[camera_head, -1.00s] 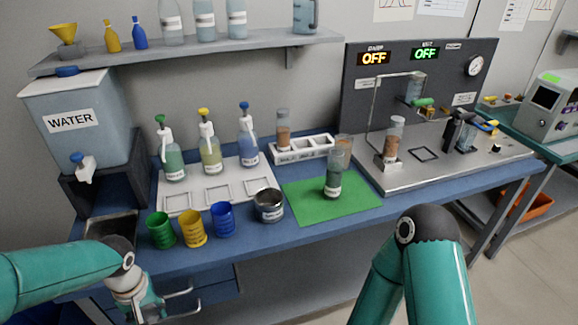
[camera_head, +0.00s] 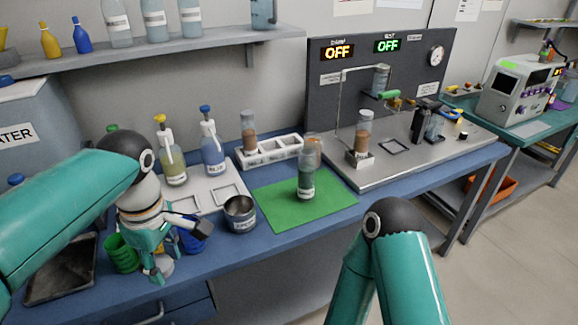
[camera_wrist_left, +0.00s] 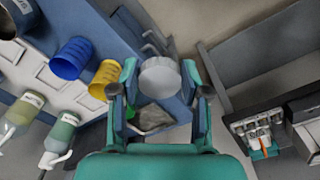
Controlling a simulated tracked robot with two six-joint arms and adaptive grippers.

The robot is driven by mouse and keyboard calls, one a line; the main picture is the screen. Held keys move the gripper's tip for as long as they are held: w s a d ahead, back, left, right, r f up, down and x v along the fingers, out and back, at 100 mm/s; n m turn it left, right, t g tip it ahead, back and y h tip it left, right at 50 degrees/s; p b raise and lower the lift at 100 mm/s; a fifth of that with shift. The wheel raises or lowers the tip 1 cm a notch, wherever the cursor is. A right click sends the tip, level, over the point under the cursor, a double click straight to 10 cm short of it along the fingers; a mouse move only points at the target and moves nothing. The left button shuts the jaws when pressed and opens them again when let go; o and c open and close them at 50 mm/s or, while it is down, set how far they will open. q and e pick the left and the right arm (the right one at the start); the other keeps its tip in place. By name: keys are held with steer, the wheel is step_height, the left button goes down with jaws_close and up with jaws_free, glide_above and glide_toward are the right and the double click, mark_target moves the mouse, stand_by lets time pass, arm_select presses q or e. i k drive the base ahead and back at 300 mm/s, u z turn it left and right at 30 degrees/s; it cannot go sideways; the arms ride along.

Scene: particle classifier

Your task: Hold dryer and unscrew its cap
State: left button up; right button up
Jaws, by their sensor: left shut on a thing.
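My left gripper (camera_head: 165,250) hangs at the front left of the blue bench, close to the colored cups. In the left wrist view, my left gripper (camera_wrist_left: 160,90) is shut on a pale grey round object (camera_wrist_left: 160,77), whose flat end faces the camera. I cannot tell whether this is the dryer or its cap.
A green cup (camera_head: 122,254) and a blue cup (camera_head: 196,236) are close to my left gripper. A metal pot (camera_head: 240,212) stands right of them. Bottles with colored caps (camera_head: 212,150) stand behind. A metal-plate station (camera_head: 400,160) fills the right end.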

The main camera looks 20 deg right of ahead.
mark_target(306, 160)
steer(key=i, duration=0.85)
